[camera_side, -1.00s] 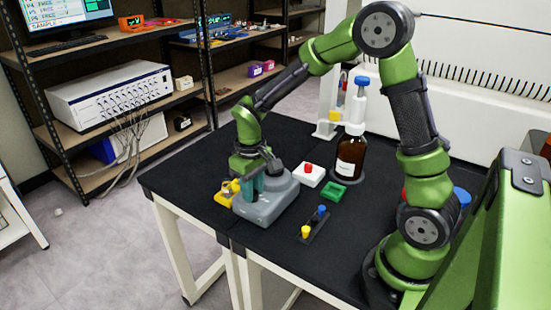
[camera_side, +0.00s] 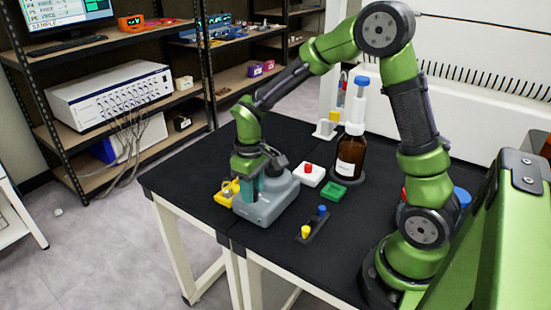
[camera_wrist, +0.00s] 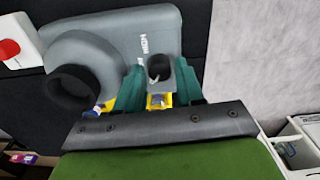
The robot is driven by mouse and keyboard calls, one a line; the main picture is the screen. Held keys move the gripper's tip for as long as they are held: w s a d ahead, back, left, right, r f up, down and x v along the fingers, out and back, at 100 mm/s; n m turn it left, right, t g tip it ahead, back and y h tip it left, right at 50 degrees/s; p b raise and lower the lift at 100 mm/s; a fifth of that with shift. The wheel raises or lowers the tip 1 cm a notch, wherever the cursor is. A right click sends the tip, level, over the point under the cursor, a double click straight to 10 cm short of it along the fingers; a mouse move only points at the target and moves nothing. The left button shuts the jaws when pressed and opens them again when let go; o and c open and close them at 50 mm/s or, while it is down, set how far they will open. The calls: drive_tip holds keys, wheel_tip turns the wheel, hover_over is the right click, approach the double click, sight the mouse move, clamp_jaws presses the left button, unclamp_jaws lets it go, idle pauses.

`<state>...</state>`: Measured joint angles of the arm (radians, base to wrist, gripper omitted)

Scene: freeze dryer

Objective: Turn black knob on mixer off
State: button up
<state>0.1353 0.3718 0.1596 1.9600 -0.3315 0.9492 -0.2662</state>
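The mixer is a grey body (camera_side: 268,206) at the front left of the black table. In the wrist view its grey casing (camera_wrist: 150,28) has a round black-rimmed cup on the left and a label that seems to read "HIGH". The black knob (camera_wrist: 159,68) shows just below that label. My gripper (camera_side: 246,190) is low at the mixer's left side and hides the knob in the side view. In the wrist view its teal fingers (camera_wrist: 158,80) stand on both sides of the knob, apart, with a narrow strip of grey between knob and right finger.
A yellow object (camera_side: 226,194) sits close left of the mixer, near the table edge. A white box with a red button (camera_side: 309,175), a green square tray (camera_side: 335,191), a small dark rack (camera_side: 313,225) and a brown bottle (camera_side: 350,156) stand to the right.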

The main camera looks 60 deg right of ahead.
drive_tip(key=shift+o, duration=1.1)
wheel_tip(320, 180, up, 17)
drive_tip(key=shift+f, duration=0.1)
drive_tip(key=s+a+m+t+y, duration=0.2)
drive_tip(key=s+m+t, duration=0.3)
drive_tip(key=s, duration=0.9)
drive_tip(key=shift+s+a+r+t, duration=0.25)
drive_tip(key=shift+a+t, duration=0.4)
drive_tip(key=shift+t, duration=0.45)
